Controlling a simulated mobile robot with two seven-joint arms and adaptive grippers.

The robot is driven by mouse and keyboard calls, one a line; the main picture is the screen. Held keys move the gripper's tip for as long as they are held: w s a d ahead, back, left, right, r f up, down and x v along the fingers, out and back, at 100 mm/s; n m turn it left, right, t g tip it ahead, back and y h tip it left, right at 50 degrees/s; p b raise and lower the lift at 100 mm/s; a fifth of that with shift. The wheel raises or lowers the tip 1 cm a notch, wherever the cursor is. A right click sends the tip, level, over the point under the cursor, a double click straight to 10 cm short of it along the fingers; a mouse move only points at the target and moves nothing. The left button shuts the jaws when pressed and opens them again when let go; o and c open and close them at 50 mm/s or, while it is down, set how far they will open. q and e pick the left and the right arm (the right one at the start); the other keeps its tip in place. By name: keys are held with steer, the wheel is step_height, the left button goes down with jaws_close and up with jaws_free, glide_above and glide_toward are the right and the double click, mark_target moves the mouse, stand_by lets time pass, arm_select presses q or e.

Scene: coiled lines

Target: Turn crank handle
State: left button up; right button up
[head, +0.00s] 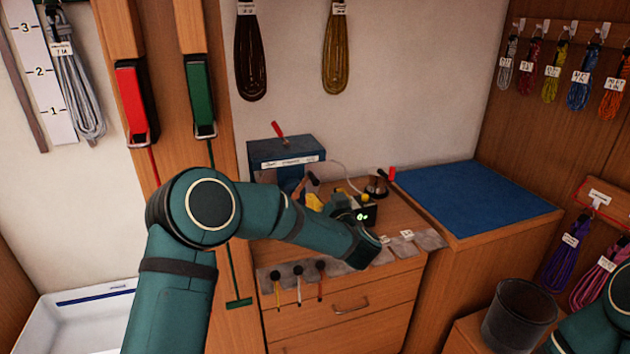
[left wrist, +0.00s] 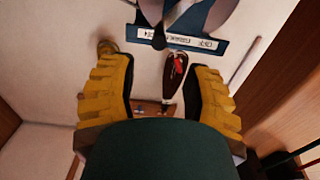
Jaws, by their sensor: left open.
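A blue winding machine (head: 284,152) with a white label stands at the back left of the wooden bench, a red lever (head: 277,129) on top. A dark crank handle (head: 312,179) appears at its front, partly hidden by my arm. In the left wrist view, the machine (left wrist: 190,20) is at the top, upside down, and a dark knob (left wrist: 158,38), apparently the crank's, hangs by the gap between my fingertips. My left gripper (head: 330,201) is open around empty space (left wrist: 155,62), its yellow fingers apart; I see no contact with the knob. My right gripper is out of view.
A blue mat (head: 478,196) lies clear farther right. A dark bin (head: 519,315) stands lower right.

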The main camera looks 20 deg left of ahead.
mark_target(317, 185)
arm_select(q)
steer(key=x, duration=1)
steer(key=shift+f, duration=0.1)
jaws_close()
